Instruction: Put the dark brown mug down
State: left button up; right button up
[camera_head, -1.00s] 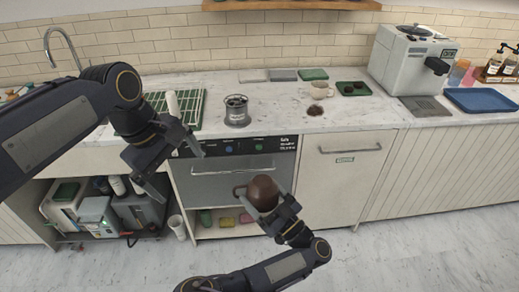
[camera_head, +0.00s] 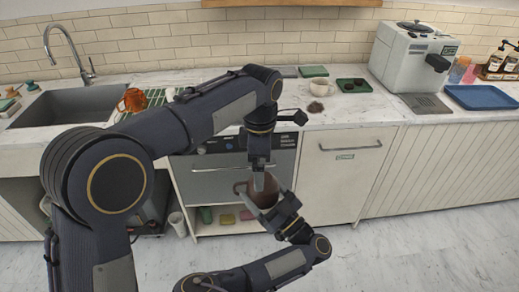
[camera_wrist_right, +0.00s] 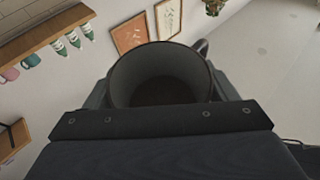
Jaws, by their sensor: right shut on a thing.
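The dark brown mug (camera_head: 266,193) is in the jaws of my right gripper (camera_head: 281,211), in front of the cabinets and below the counter's front edge. Its handle points left in the head view. In the right wrist view I look into the open mouth of the mug (camera_wrist_right: 160,78); the inside is dark and the handle shows at upper right. My left gripper (camera_head: 258,183) points down over the mug and covers part of it. Whether it touches the mug, and how far its jaws are apart, I cannot tell.
The counter (camera_head: 350,113) has bare room right of my left arm. A pale cup (camera_head: 321,87) and dark grounds (camera_head: 316,107) are there. An orange mug (camera_head: 132,100) is near the sink (camera_head: 75,103). A blue tray (camera_head: 482,97) lies right of the grey machine (camera_head: 408,58).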

pick_arm(q)
notch_tip(320, 180, down, 7)
dwell(0.3)
jog(key=shift+c, duration=0.4)
jog(key=c, duration=1)
jog(key=shift+c, duration=0.4)
pick_arm(e)
jog(key=o, duration=1.3)
